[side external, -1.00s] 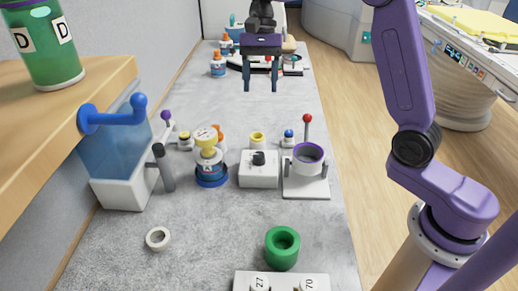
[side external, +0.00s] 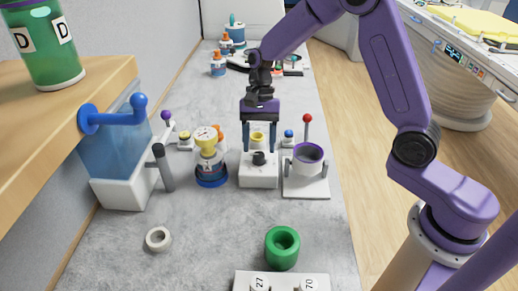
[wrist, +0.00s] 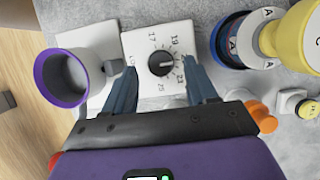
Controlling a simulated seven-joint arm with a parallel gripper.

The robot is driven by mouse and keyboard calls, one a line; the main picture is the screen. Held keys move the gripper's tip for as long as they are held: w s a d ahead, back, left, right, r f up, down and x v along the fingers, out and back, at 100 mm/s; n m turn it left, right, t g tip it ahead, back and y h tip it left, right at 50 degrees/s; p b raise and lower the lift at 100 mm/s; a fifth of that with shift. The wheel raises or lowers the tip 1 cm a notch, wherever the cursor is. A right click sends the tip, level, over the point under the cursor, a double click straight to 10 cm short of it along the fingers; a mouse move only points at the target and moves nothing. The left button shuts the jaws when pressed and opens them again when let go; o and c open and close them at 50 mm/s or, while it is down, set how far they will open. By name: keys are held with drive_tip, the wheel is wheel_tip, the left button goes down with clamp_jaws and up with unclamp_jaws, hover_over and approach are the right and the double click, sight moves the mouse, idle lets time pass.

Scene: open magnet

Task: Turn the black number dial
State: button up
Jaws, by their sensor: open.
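The black number dial (side external: 259,158) sits on top of a white box (side external: 259,182) in the middle of the grey counter. In the wrist view the dial (wrist: 161,63) is round and black with a light pointer mark, ringed by printed numbers on the white box face (wrist: 147,38). My gripper (side external: 260,150) is open above the box, its two blue fingers pointing down on either side of the dial. In the wrist view my gripper (wrist: 162,85) has one finger left and one right of the dial, apart from it. Nothing is between the fingertips that I can see touching them.
A purple-rimmed white cup (side external: 308,158) on a white stand with a red-knobbed rod is close right of the box. A blue-based bottle with a yellow top (side external: 210,165) is close left. The counter's front left is mostly clear.

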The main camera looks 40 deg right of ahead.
sight(259, 158)
drive_tip(key=shift+x, duration=1.15)
drive_tip(key=c, duration=1.1)
drive_tip(key=shift+o, duration=0.2)
drive_tip(key=shift+n, duration=0.4)
drive_tip(key=n+g+h, duration=0.1)
drive_tip(key=n, duration=0.3)
drive_tip(key=shift+w+a, duration=0.1)
drive_tip(key=shift+a, duration=0.05)
drive_tip(key=n+h, duration=0.2)
drive_tip(key=n, duration=0.2)
drive_tip(key=shift+a+n, duration=0.1)
drive_tip(key=shift+n, duration=0.3)
drive_tip(key=shift+h, duration=0.3)
